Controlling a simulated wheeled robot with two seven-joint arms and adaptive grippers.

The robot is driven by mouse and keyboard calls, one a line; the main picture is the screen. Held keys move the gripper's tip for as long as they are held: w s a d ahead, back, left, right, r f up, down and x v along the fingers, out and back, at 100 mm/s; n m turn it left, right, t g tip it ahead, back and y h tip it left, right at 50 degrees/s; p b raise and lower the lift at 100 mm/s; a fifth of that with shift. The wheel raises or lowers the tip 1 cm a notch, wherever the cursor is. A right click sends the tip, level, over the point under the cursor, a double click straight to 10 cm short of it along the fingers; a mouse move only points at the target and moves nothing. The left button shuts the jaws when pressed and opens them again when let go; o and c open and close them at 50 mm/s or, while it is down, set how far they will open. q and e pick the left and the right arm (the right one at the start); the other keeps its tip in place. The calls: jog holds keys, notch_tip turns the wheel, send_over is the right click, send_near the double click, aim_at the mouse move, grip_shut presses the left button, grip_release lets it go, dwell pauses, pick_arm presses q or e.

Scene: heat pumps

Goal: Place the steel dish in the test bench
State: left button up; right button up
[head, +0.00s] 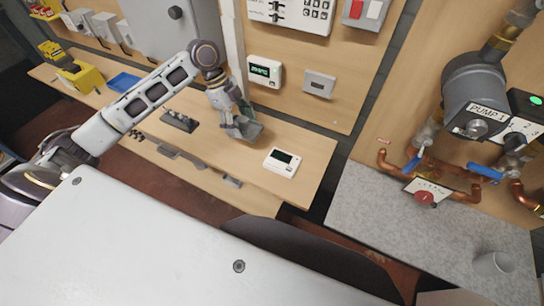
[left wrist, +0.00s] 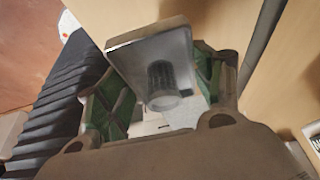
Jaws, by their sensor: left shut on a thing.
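My left gripper (head: 243,122) reaches over the wooden bench (head: 215,152) from the left. It is shut on a grey, box-like metal piece, which appears to be the steel dish (head: 250,131), held tilted at the bench's back part. In the left wrist view the dish (left wrist: 128,62) sits between the green-padded fingers of the gripper (left wrist: 160,92), with a dark ribbed cylinder shape showing in its shiny face. I cannot tell whether the dish touches the bench. My right gripper is not in view.
A white meter (head: 282,162) lies right of the gripper, and a dark tray (head: 180,121) with several small parts lies left. A blue tray (head: 123,82) is farther left. Pump pipes (head: 440,170) and a grey counter (head: 375,215) with a metal cup (head: 494,263) are at right.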

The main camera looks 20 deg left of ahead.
pick_arm(q)
send_over(248, 150)
jog(key=a, duration=0.1)
jog(key=shift+w+a+f, duration=0.1)
jog(key=shift+f, duration=1.15)
jog(key=shift+w+a+f, duration=0.1)
jog(key=shift+f, duration=1.15)
jog(key=shift+s, duration=0.1)
jog(key=shift+f+p, duration=0.4)
jog(key=shift+f, duration=2.05)
jog(key=shift+f, duration=0.1)
jog(key=o, duration=1.2)
jog(key=shift+c, duration=0.2)
jog(key=b+v, duration=0.1)
jog(key=v, duration=1.1)
jog(key=shift+o, duration=0.2)
